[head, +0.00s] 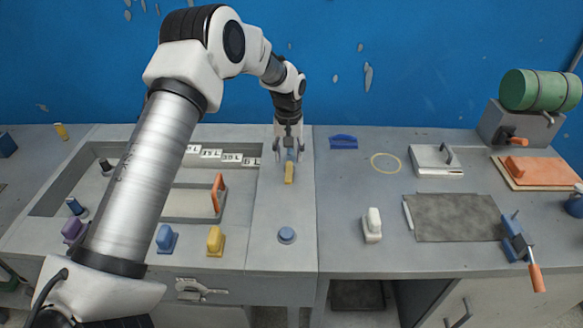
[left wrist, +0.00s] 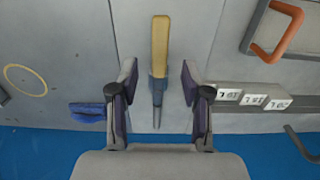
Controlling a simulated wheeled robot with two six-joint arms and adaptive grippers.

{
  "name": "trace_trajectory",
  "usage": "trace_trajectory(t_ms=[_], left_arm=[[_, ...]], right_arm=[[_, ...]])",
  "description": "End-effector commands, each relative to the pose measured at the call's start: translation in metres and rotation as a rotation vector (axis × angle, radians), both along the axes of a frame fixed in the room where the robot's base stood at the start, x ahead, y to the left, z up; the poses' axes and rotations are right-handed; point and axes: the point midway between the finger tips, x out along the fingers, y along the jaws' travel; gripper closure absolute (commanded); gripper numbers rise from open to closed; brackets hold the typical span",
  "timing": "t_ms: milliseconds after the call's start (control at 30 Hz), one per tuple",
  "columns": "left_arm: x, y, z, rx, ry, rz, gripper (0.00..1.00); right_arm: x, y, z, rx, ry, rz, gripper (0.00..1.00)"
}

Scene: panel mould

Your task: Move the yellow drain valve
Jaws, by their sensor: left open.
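My left gripper (head: 291,157) is open over the grey bench, with its fingers pointing down. In the left wrist view this piece (left wrist: 160,45) shows between the open fingers (left wrist: 158,72), with a clear gap on both sides. A yellow knob-like fitting (head: 215,241) stands at the front of the left panel, away from the gripper. I cannot tell from looks alone which of these yellow things is the drain valve. My right gripper is not in view.
A blue fitting (head: 166,238) and a purple one (head: 73,230) stand left of the yellow fitting. An orange handle (head: 218,194) rises from the recessed panel. White label blocks (head: 232,158) line its back. A round blue button (head: 287,235) sits in front. A blue wall closes the back.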

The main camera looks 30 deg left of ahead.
Motion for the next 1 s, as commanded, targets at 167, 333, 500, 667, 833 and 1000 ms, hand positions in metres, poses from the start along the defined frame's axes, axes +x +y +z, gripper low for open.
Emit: trace_trajectory(t_ms=[167, 333, 500, 667, 833, 1000], left_arm=[[-0.001, 0.0, -0.034, 0.0, 0.004, 0.001, 0.52], [-0.001, 0.0, -0.053, 0.0, 0.001, 0.0, 0.52], [0.0, 0.0, -0.055, 0.0, 0.0, 0.0, 0.52], [-0.001, 0.0, -0.055, -0.001, 0.001, 0.0, 0.88], [-0.001, 0.0, -0.055, -0.001, 0.001, 0.0, 1.0], [-0.001, 0.0, -0.055, 0.0, 0.001, -0.007, 1.0]], right_arm=[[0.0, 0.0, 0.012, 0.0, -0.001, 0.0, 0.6], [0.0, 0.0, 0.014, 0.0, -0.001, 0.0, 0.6], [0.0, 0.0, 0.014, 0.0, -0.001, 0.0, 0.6], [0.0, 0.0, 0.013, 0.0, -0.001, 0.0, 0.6], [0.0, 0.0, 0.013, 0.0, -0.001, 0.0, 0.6], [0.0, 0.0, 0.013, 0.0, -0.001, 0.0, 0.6]])
